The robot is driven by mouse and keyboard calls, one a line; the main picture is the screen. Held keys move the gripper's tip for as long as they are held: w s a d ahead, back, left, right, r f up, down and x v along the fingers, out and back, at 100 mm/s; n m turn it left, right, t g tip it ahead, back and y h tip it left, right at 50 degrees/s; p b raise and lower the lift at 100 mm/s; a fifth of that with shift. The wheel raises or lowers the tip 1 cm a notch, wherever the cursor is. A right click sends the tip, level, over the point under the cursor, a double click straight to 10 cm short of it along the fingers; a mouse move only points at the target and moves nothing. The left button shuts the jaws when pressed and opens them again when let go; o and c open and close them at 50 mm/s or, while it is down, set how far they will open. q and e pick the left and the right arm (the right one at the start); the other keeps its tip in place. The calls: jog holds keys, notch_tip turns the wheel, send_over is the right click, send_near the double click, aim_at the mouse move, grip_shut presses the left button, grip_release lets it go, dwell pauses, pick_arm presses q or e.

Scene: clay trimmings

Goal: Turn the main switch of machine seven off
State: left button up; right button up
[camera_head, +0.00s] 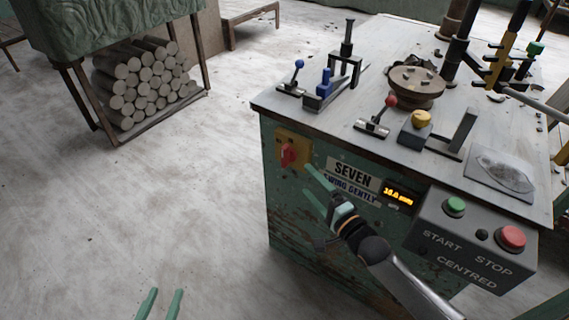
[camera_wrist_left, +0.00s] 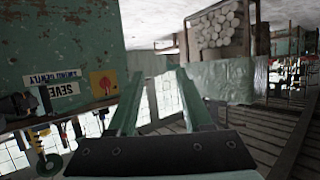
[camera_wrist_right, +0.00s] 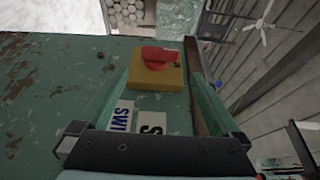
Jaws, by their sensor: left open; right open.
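The main switch is a red rotary handle (camera_head: 289,154) on a yellow plate (camera_head: 303,148) at the left of the green machine's front, beside the SEVEN label (camera_head: 352,173). My right gripper (camera_head: 307,180) is open just in front of the panel, its fingertips close to the switch's lower right. In the right wrist view the red handle (camera_wrist_right: 158,57) and yellow plate (camera_wrist_right: 155,77) show between the open fingers; I cannot tell whether they touch. The switch also shows in the left wrist view (camera_wrist_left: 104,84). My left gripper (camera_head: 161,304) is open and empty, low over the floor.
A box with a green START button (camera_head: 455,206) and red STOP button (camera_head: 511,237) sits right of my right gripper. An amber display (camera_head: 398,193) is beside it. Levers and fixtures stand on the machine top. The floor at left is clear before a log rack (camera_head: 150,85).

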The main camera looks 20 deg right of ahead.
aim_at(286, 159)
jog(key=b+x, duration=0.2)
jog(key=x, duration=0.4)
jog(key=shift+w+a+f, duration=0.1)
jog(key=shift+w, duration=0.25)
jog(key=b+x, duration=0.1)
jog(key=x, duration=0.4)
pick_arm(q)
notch_tip(286, 159, up, 20)
jog(key=w+m+t+h, duration=0.1)
jog(key=m+t+h, duration=0.3)
jog(key=t, duration=0.4)
jog(key=shift+d+f+h, duration=0.25)
jog(key=shift+d+h, duration=0.05)
jog(key=shift+d, duration=0.15)
pick_arm(e)
jog(key=shift+w, duration=0.2)
jog(key=c, duration=1.1)
